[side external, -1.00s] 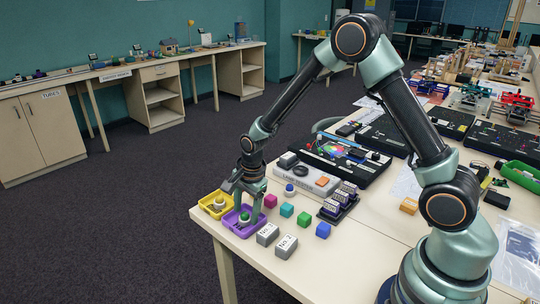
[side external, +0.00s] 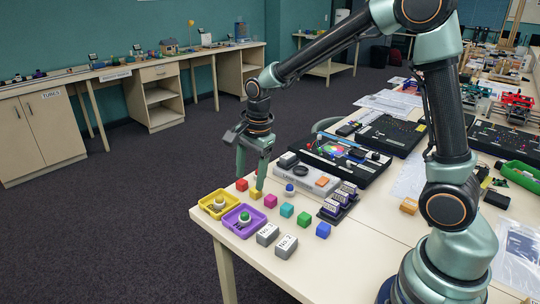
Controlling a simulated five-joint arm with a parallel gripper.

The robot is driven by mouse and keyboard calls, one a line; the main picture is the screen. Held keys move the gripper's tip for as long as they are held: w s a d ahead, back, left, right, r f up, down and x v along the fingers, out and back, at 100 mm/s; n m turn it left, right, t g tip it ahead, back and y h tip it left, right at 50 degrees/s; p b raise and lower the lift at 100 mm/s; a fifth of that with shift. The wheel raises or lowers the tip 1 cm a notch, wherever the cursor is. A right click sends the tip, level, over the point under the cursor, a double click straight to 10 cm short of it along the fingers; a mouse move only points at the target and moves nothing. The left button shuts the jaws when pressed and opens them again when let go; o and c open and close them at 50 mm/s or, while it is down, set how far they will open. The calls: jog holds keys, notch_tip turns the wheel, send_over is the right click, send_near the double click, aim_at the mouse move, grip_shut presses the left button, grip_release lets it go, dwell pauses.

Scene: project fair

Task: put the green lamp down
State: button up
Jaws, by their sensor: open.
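The green lamp (side external: 245,217) is a small lamp with a green top and a pale base. It stands upright in the purple tray (side external: 234,229) near the table's left corner. My gripper (side external: 250,178) is open and empty.
A yellow tray (side external: 207,209) holding another lamp (side external: 219,203) is beside the purple one. A red cube (side external: 242,185), a magenta cube (side external: 271,201) and other coloured cubes form a row. Two grey blocks (side external: 267,234) lie right of the purple tray.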

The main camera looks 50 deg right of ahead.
jog(key=s+r+n+t, duration=0.1)
jog(key=s+r+n, duration=0.4)
jog(key=s+n, duration=0.2)
jog(key=s+d+r+n+t, duration=0.1)
jog(key=s+r+n, duration=0.4)
jog(key=n, duration=0.5)
jog(key=shift+s+d+r+t, duration=0.3)
jog(key=shift+s+t, duration=0.5)
jog(key=shift+s, duration=0.4)
